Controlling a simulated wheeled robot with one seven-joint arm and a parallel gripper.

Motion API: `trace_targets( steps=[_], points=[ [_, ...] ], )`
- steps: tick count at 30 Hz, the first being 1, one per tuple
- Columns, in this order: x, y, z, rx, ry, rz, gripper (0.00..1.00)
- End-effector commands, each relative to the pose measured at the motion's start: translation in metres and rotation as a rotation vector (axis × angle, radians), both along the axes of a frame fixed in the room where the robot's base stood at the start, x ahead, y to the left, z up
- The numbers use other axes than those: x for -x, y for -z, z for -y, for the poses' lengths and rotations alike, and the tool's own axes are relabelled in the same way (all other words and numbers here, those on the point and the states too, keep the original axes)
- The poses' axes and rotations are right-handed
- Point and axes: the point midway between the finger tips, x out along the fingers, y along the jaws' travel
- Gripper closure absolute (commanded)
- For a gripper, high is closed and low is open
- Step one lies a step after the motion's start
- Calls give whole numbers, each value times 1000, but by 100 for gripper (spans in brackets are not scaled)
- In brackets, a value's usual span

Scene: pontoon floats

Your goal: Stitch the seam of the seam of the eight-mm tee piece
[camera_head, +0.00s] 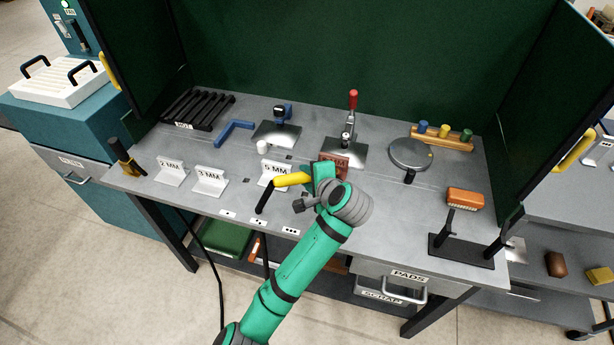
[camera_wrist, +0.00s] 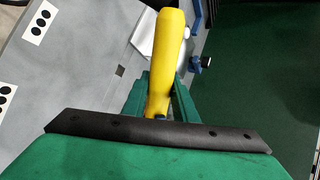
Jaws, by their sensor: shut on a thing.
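My gripper (camera_head: 314,181) is shut on a yellow torch-like tool (camera_head: 291,179) with a black, downward-bent end (camera_head: 265,198), held above the front part of the grey bench. White tee pieces stand to the left: 2 MM (camera_head: 170,172), 3 MM (camera_head: 210,181) and 5 MM (camera_head: 272,173).
Behind are a black rack (camera_head: 197,108), a blue angle (camera_head: 234,132), a blue-topped fixture (camera_head: 278,132), a red-handled clamp (camera_head: 352,103) and a round plate (camera_head: 410,153). Dark green screens (camera_head: 350,45) enclose the bench.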

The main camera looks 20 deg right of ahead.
Motion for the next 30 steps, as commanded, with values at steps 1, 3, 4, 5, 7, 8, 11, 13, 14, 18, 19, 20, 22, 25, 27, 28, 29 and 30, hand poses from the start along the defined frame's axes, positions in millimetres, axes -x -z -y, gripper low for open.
trace_targets(
  steps=[1, 3, 4, 5, 7, 8, 11, 13, 14, 18, 19, 20, 22, 25, 27, 28, 29, 30],
  points=[
    [-1, -1, 0, 1, 0, 4, 100],
    [-1, -1, 0, 1, 0, 4, 100],
    [-1, -1, 0, 1, 0, 4, 100],
    [-2, 0, 1, 1, 0, 4, 100],
    [-2, 0, 1, 1, 0, 4, 100],
    [-2, 0, 1, 1, 0, 4, 100],
    [-3, 1, 1, 1, 0, 4, 100],
    [-3, 1, 2, 1, 0, 4, 100],
    [-3, 2, 2, 1, 0, 4, 100],
    [-4, 2, 2, 1, 0, 4, 100],
    [-4, 3, 2, 1, 0, 4, 100],
    [-4, 3, 2, 1, 0, 4, 100],
    [-5, 3, 3, 1, 0, 4, 100],
    [-5, 4, 3, 1, 0, 4, 100],
    [-5, 4, 3, 1, 0, 4, 100],
    [-6, 4, 3, 1, 0, 4, 100],
    [-6, 4, 3, 1, 0, 4, 100],
    [-5, 4, 3, 1, 0, 4, 100]
  ],
)
